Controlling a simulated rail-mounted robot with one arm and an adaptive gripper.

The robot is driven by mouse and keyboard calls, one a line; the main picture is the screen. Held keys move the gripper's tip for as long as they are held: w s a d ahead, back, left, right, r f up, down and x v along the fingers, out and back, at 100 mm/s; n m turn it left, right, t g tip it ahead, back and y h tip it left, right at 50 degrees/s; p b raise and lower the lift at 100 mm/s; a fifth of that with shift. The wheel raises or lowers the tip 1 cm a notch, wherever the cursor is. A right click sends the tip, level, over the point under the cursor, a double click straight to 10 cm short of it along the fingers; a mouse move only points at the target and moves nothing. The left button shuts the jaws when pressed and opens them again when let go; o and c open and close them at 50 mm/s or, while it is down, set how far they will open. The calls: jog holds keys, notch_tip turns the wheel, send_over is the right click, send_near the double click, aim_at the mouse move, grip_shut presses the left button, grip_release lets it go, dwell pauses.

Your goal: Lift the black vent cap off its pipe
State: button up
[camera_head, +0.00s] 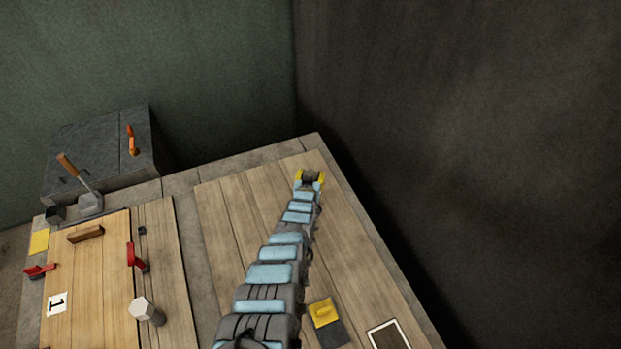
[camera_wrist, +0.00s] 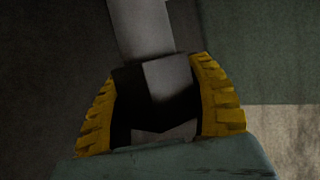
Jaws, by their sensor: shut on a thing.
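In the head view my gripper (camera_head: 309,178) is at the far end of my arm, over the far right corner of the wooden top. Its yellow fingers are shut on a small dark thing between them, which I take to be the black vent cap. In the wrist view the yellow ridged fingers of my gripper (camera_wrist: 162,100) stand on both sides of this black cap (camera_wrist: 128,92). A pale grey bar, perhaps the pipe (camera_wrist: 141,28), runs up from behind it. I cannot tell whether the cap still sits on the pipe.
A dark grey box (camera_head: 95,150) with an orange handle (camera_head: 132,141) stands back left. A yellow block (camera_head: 323,313) sits near my arm.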

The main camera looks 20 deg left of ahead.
aim_at(311, 171)
jog(key=shift+r, duration=0.15)
notch_tip(311, 171, up, 6)
jog(key=p, duration=0.5)
jog(key=shift+f, duration=0.2)
jog(key=shift+w+r+p, duration=0.1)
jog(key=shift+r+p, duration=0.5)
jog(key=shift+r, duration=1.55)
